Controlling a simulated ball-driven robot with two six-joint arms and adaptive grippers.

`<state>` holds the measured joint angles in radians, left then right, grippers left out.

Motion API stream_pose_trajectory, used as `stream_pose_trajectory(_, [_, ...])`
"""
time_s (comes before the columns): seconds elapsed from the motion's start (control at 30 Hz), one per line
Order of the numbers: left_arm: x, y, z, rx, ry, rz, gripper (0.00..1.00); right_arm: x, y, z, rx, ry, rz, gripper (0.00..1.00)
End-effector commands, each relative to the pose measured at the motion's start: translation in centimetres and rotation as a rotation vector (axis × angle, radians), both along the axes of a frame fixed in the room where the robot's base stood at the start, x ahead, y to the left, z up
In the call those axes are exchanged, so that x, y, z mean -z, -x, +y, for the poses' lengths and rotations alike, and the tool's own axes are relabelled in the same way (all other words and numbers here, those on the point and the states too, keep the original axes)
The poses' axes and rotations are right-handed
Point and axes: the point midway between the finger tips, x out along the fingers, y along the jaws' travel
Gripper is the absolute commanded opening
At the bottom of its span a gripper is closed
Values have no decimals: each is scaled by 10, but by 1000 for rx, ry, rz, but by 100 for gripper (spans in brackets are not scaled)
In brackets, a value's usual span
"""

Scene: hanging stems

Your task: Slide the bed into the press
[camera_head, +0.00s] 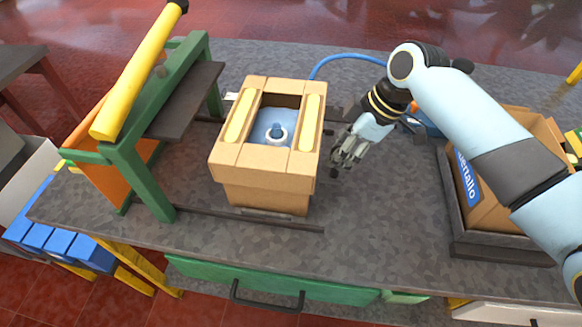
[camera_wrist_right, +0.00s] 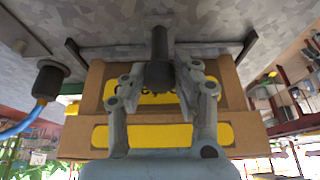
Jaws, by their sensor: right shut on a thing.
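The press (camera_head: 133,165) is a green frame with a dark plate (camera_head: 187,100) and a long yellow lever (camera_head: 140,72), at the left. A tan box (camera_head: 265,185) with two yellow strips on top and a blue piece (camera_head: 272,127) inside stands right of the press, outside it. Dark rails (camera_head: 245,219) run beneath it; the bed under the box is mostly hidden. My right gripper (camera_head: 345,155) is at the box's right side. In the right wrist view its fingers (camera_wrist_right: 165,85) are shut on a dark upright handle (camera_wrist_right: 159,50), with the box (camera_wrist_right: 90,85) close by. My left gripper is not in view.
A blue hose (camera_head: 345,57) curves behind the box. A dark tray (camera_head: 458,222) with a carton (camera_head: 480,180) stands at the right, under my right arm. The counter front (camera_head: 370,240) is clear. A green drawer (camera_head: 215,280) is below.

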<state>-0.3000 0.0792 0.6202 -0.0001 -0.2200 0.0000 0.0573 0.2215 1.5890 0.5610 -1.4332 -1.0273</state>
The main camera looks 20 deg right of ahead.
Motion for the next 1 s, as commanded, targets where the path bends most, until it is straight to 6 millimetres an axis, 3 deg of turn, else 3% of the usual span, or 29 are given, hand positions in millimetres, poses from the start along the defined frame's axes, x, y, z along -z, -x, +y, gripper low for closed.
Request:
stream_pose_trajectory(0.43, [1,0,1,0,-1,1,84,0,-18,31,0,-4,1,1])
stream_pose_trajectory(1.0, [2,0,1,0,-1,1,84,0,-24,41,-1,-4,1,1])
